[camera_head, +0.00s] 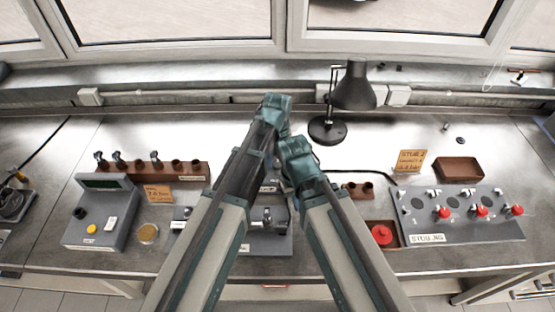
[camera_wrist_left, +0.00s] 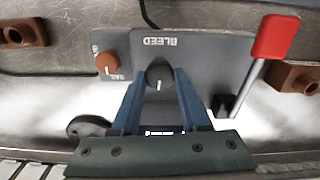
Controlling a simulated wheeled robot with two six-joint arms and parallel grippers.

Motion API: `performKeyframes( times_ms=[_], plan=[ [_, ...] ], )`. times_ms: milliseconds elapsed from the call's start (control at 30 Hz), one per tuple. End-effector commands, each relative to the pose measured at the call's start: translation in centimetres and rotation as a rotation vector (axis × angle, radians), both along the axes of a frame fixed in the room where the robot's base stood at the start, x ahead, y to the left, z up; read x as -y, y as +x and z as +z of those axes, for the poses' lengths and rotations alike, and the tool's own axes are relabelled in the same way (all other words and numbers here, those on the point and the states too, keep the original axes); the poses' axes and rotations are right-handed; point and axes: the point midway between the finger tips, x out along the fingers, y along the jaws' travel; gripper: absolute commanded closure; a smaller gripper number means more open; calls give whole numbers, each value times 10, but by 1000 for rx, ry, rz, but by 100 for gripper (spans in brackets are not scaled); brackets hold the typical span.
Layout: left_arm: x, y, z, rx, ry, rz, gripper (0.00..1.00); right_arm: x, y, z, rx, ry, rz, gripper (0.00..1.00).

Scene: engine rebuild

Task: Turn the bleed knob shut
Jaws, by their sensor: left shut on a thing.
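The bleed knob (camera_wrist_left: 160,75) is dark and round with a white mark. It sits on a grey panel (camera_wrist_left: 205,50) lettered BLEED, which reads upside down in the left wrist view. My left gripper (camera_wrist_left: 160,82) is shut on the knob, with a blue finger on each side of it. In the head view my two arms cover most of this unit, and only parts of its grey base (camera_head: 265,243) show.
An orange-brown knob (camera_wrist_left: 108,64) and a red-handled lever (camera_wrist_left: 275,38) flank the bleed knob. The stub jig (camera_head: 465,235) stands at the right, and a grey box with a display (camera_head: 100,215) at the left. A black lamp (camera_head: 353,90) stands behind.

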Motion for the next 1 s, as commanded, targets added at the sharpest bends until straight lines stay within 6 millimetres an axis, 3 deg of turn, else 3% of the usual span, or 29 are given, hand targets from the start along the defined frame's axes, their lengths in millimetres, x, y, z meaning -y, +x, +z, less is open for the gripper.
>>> performKeyframes(
  times_ms=[800,833,1000],
  plan=[
    [0,0,0,0,0,105,100,0,0,0,0,0,0,100],
    [0,0,0,0,0,105,52,0,0,0,0,0,0,100],
    [0,0,0,0,0,104,26,0,0,0,0,0,0,100]
  ],
)
